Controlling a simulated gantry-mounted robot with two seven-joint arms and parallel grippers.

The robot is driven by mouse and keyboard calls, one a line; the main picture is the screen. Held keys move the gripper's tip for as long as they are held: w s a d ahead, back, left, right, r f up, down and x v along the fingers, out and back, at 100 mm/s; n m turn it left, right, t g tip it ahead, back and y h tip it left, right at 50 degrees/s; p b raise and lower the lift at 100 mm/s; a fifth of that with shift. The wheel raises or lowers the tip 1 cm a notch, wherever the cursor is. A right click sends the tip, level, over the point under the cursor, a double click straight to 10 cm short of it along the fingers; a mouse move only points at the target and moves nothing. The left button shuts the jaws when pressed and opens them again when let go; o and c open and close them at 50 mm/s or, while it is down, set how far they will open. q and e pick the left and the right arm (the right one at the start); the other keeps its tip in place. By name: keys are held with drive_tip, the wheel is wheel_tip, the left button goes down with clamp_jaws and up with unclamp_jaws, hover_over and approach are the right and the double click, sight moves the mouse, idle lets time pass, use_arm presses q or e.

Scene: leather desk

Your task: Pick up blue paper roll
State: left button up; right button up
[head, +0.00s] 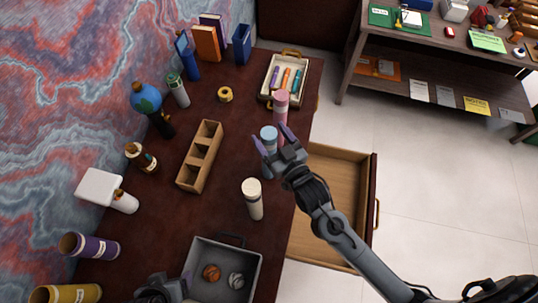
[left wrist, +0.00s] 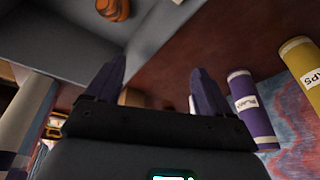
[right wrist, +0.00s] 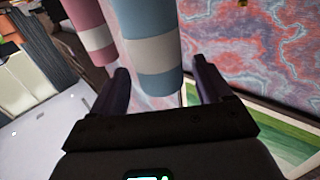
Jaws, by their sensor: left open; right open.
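The blue paper roll (head: 268,134) stands upright on the desk, light blue with a white band, between a pink roll and a cream roll. My right gripper (head: 272,145) is open at the blue roll, and its fingers and hand hide part of the roll. In the right wrist view the blue roll (right wrist: 147,40) rises ahead of and between the open fingers (right wrist: 160,90). I cannot tell whether they touch it. My left gripper (head: 165,290) is at the bottom edge of the head view. In the left wrist view its fingers (left wrist: 152,85) are open and empty.
The pink roll (head: 281,105) stands close behind the blue one; the cream roll (head: 253,199) stands in front. A wooden divided box (head: 186,183) is to the left. A grey tray (head: 255,262) holds two balls. An open drawer (head: 345,190) extends right, under my right arm.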

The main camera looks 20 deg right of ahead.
sight(265, 128)
drive_tip(key=shift+w+a+r, duration=0.1)
drive_tip(key=shift+w+a, duration=0.05)
drive_tip(key=shift+w, duration=0.6)
drive_tip(key=shift+w+a, duration=0.1)
drive_tip(key=shift+w, duration=0.65)
clamp_jaws()
